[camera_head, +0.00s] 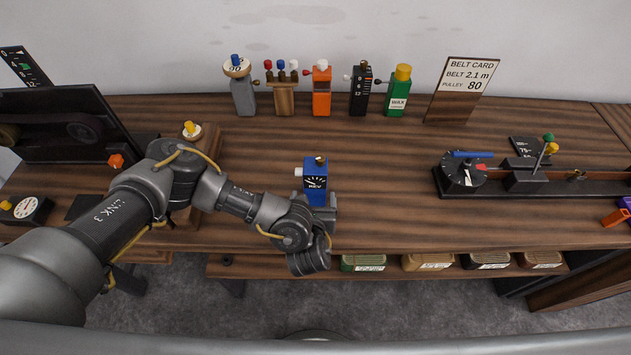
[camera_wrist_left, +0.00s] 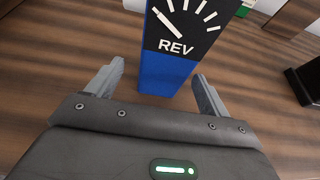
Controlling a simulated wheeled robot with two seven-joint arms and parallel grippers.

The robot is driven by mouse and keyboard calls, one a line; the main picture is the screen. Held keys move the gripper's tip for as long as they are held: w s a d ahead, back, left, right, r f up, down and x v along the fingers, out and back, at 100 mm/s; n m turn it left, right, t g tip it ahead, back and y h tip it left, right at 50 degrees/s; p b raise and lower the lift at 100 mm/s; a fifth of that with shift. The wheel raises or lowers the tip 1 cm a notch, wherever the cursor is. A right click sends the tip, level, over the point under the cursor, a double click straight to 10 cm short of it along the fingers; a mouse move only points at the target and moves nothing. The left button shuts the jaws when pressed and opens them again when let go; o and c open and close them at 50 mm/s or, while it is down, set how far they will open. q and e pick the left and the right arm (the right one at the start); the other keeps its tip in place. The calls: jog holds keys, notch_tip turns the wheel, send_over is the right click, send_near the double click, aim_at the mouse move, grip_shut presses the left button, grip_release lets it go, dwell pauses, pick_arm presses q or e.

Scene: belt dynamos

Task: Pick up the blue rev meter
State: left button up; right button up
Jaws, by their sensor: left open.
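The blue rev meter (camera_head: 315,180) stands upright on the wooden bench, with a black dial face marked REV, a white knob on its left side and a brass-coloured part on top. My left gripper (camera_head: 325,205) is close in front of it. In the left wrist view, the rev meter (camera_wrist_left: 170,70) stands between and just beyond the two open fingers of my left gripper (camera_wrist_left: 155,88). The fingers show gaps to its sides. The gripper partly hides the meter's lower part in the head view. My right gripper is not in view.
Behind stand a grey gauge (camera_head: 243,95), an orange device (camera_head: 321,92), a black device (camera_head: 360,90), a green wax bottle (camera_head: 398,95) and a belt card (camera_head: 462,88). A dark rig (camera_head: 520,183) lies right. The bench around the meter is clear.

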aim_at(315, 196)
pick_arm(q)
jog(key=x, duration=0.2)
jog(key=p+x, duration=0.1)
jog(key=x, duration=0.1)
jog(key=shift+w+d, duration=0.2)
jog(key=shift+d, duration=0.05)
jog(key=shift+w+f, duration=0.2)
jog(key=shift+w, duration=0.05)
jog(key=c, duration=1.4)
jog(key=shift+c, duration=0.2)
